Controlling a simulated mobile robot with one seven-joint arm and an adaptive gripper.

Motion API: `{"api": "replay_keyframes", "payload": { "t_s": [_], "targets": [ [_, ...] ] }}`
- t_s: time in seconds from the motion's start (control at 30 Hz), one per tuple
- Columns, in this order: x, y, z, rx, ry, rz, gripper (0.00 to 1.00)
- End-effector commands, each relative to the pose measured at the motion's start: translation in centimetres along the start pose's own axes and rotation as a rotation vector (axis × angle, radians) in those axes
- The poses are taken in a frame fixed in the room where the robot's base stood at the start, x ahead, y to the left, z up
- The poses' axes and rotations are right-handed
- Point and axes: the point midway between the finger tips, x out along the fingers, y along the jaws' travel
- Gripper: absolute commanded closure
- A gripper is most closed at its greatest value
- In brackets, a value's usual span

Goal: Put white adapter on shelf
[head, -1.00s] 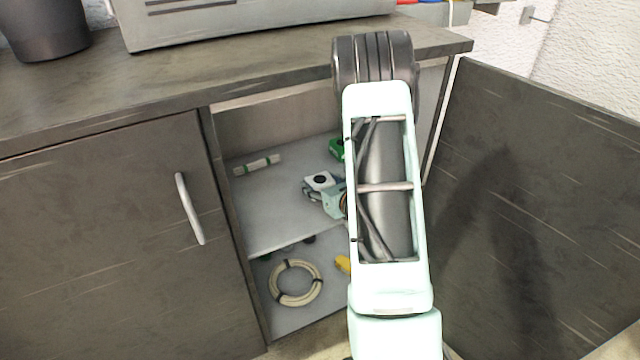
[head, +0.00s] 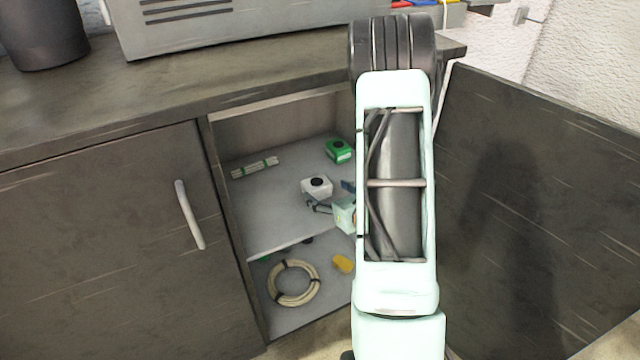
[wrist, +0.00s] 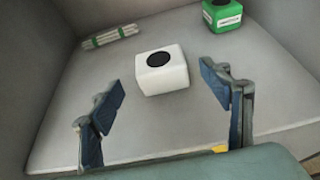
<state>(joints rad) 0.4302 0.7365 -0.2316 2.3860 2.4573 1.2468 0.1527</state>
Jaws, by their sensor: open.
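The white adapter (head: 317,187), a small white block with a dark round spot on top, stands on the upper shelf (head: 270,210) inside the open cabinet. It also shows in the wrist view (wrist: 162,74), upright on the grey shelf surface. My gripper (wrist: 166,108) is open, with one finger to the left and one to the right of the adapter and nearer the camera. Nothing is between the fingers, and the adapter stands just beyond the tips. In the head view my arm partly hides the gripper.
A green box (head: 338,151) stands farther back on the shelf, and a bundle of pale rods (head: 254,166) lies at the back left. Below are a coiled cable (head: 293,283) and a yellow object (head: 342,264). The open door (head: 540,220) bounds the right.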

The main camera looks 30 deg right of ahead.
Motion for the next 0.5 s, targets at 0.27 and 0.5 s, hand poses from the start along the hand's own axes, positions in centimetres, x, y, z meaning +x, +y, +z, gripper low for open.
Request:
{"api": "replay_keyframes", "payload": {
  "t_s": [0.27, 0.5],
  "targets": [
    [-4.1, 0.0, 0.1, 0.0, 0.0, -0.001, 0.29],
    [-4.6, 0.0, 0.0, -0.001, 0.0, 0.0, 0.29]
  ]
}}
